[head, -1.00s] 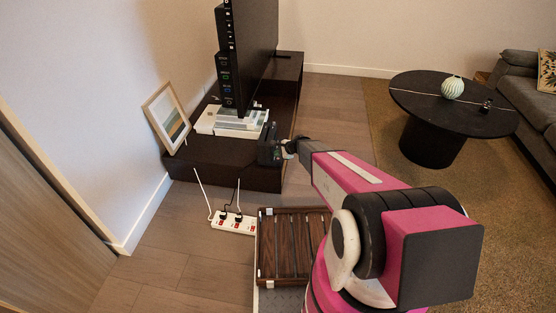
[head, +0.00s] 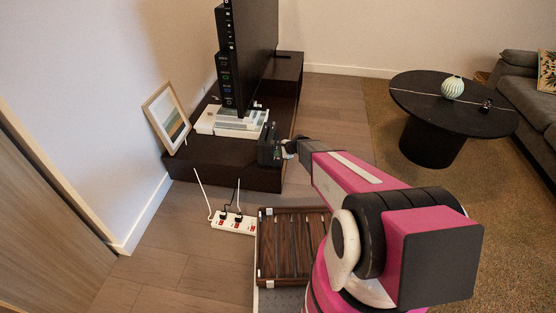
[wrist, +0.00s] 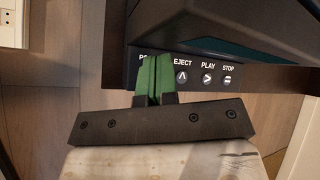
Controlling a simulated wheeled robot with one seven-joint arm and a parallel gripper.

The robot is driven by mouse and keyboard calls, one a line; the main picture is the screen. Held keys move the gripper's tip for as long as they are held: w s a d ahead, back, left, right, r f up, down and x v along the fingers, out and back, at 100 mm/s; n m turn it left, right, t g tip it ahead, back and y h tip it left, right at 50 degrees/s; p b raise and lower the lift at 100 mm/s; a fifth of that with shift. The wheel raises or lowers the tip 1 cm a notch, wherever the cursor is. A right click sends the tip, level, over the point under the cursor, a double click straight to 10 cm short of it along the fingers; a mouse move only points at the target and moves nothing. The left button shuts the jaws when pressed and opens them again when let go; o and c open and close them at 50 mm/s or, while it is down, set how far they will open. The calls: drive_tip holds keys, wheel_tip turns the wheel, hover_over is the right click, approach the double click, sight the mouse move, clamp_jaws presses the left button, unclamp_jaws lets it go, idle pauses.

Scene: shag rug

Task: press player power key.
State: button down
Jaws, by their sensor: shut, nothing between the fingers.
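The player (wrist: 208,56) shows in the wrist view as a dark unit with white labels EJECT, PLAY and STOP above round keys. A label beginning "PO" stands at the left end of the row. My gripper (wrist: 153,62) is shut and empty, its green fingertips together over the spot below that label. The fingers hide the power key, and I cannot tell whether they touch it.
The low dark cabinet (head: 215,160) carries a framed picture (head: 168,117), a white stack (head: 225,122) and a large screen (head: 256,50). A power strip (head: 233,223) and a slatted wooden tray (head: 290,245) lie in front. A round black table (head: 430,95) stands right.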

sight(278, 159)
drive_tip(key=shift+f, duration=0.15)
drive_tip(key=shift+f, duration=0.25)
drive_tip(key=shift+f, duration=0.35)
idle(0.7)
idle(0.3)
drive_tip(key=shift+r, duration=0.75)
drive_tip(key=shift+r, duration=0.1)
drive_tip(key=shift+r, duration=2.45)
drive_tip(key=shift+s, duration=0.1)
